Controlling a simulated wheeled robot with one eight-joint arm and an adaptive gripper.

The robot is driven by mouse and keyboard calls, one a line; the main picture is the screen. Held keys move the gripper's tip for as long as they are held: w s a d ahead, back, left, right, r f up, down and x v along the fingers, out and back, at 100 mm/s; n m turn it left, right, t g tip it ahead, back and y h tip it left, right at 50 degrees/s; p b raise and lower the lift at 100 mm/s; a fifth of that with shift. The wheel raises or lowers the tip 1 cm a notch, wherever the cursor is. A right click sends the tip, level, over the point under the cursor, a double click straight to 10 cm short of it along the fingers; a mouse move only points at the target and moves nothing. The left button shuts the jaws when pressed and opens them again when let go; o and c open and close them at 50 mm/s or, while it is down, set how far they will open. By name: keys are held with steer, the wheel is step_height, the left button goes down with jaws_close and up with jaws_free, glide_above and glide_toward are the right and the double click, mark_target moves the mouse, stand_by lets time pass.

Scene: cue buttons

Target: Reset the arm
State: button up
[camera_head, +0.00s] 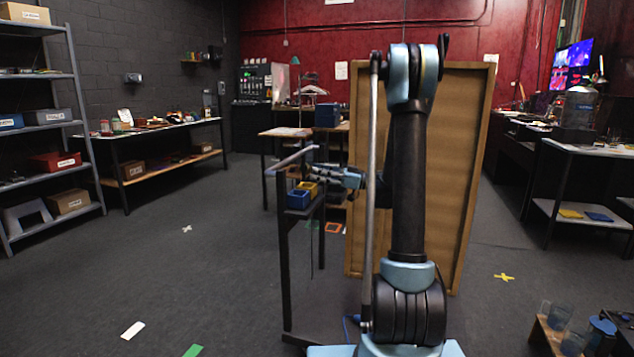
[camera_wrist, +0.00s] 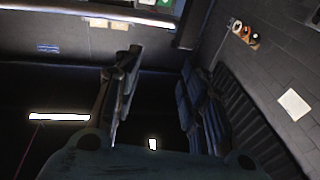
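My arm rises in the middle of the head view, with its upper joint high and its forearm largely hidden behind the upright link. My gripper (camera_head: 318,172) points left, close above or beside a small dark stand; I cannot tell whether it touches. A blue box (camera_head: 298,199) and a yellow box (camera_head: 309,188) sit on this stand (camera_head: 285,240). In the wrist view, the two fingers of my gripper (camera_wrist: 160,95) stand well apart with nothing between them.
A tall brown panel (camera_head: 455,180) stands behind my arm. Shelves (camera_head: 75,130) and a long bench (camera_head: 160,130) line the left. A low wooden stool with glasses (camera_head: 555,325) is at the lower right. The floor at left is open, with tape marks (camera_head: 133,330).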

steer(key=w+d+r+m+t+h, duration=0.2)
steer(key=d+r+m+t+h, duration=0.15)
steer(key=r+t, duration=0.35)
steer(key=w+d+r+m+t+h, duration=0.3)
steer(key=r+m+t, duration=0.2)
steer(key=r+t, duration=0.25)
steer(key=s+d+f+m+h, duration=0.2)
steer(key=s+d+m+h, duration=0.15)
steer(key=d+h, duration=0.3)
steer(key=s+d+f+m+h, duration=0.2)
steer(key=s+d+m+h, duration=0.1)
steer(key=d+m+h, duration=0.4)
steer(key=s+d+f+g+h, duration=0.25)
steer(key=s+f+g, duration=0.45)
steer(key=s+f, duration=0.85)
steer(key=s+a+f+n+g+y, duration=0.1)
steer(key=s+a+f+g, duration=0.1)
steer(key=s+f, duration=0.2)
steer(key=s+a+f+n+g+y, duration=0.1)
steer(key=s+a+f+g, duration=0.2)
steer(key=s, duration=0.8)
steer(key=s+a+f+n+g+y, duration=0.1)
steer(key=s+a+f+g, duration=0.1)
steer(key=s+f, duration=0.3)
steer(key=shift+s+a+g, duration=0.15)
steer(key=shift+s+g, duration=0.5)
steer(key=shift+s, duration=0.5)
